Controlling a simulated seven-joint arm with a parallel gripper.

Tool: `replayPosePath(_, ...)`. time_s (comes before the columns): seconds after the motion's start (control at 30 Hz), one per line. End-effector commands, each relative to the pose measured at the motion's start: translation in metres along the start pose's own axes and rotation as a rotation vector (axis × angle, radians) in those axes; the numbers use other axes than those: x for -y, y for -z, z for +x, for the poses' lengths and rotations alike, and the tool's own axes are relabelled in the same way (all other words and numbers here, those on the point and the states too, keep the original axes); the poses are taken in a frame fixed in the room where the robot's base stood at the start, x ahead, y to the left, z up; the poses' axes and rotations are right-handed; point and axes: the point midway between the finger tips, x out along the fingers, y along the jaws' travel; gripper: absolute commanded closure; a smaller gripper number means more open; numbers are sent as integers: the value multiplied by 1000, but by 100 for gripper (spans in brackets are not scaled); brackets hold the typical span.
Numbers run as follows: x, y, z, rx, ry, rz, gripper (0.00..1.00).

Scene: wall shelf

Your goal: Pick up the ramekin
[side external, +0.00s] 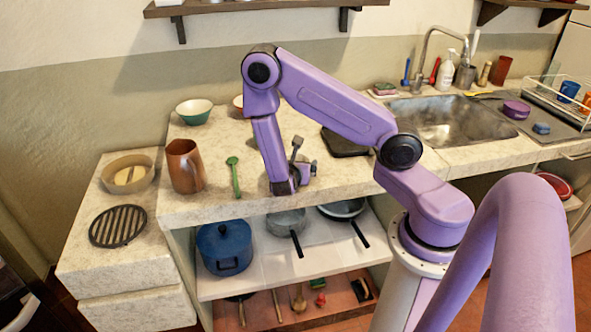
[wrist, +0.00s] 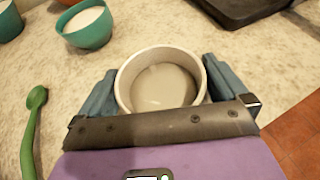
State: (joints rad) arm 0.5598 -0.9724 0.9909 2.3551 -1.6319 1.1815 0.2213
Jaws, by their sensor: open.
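The ramekin (wrist: 124,84) is a round, off-white dish, upright on the speckled stone counter in the wrist view. My gripper (wrist: 160,72) is open, with one blue-grey finger on each side of the dish. The near part of the rim lies close to the gripper's dark front plate. I cannot tell whether the fingers touch the ramekin. In the side view my gripper (side external: 291,182) is low over the counter's front edge, and the ramekin cannot be made out there.
A green spoon (wrist: 28,130) lies left of my gripper. A teal bowl (wrist: 88,36) stands beyond it, and a black board (wrist: 240,12) lies at the back right. A brown jug (side external: 185,168) stands further left. Below the counter are shelves with a blue pot (side external: 224,248).

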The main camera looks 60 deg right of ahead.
Motion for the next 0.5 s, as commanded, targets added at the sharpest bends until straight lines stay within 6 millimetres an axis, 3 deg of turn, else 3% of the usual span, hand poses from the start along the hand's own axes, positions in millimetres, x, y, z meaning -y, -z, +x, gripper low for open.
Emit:
replayPosePath(0.03, 0, 0, 0, 0, 0, 0, 0)
replayPosePath(0.1, 0, 0, 0, 0, 0, 0, 23)
replayPosePath(0.2, 0, 0, 0, 0, 0, 0, 49)
replayPosePath(0.5, 0, -1, -1, 1, 0, 1, 49)
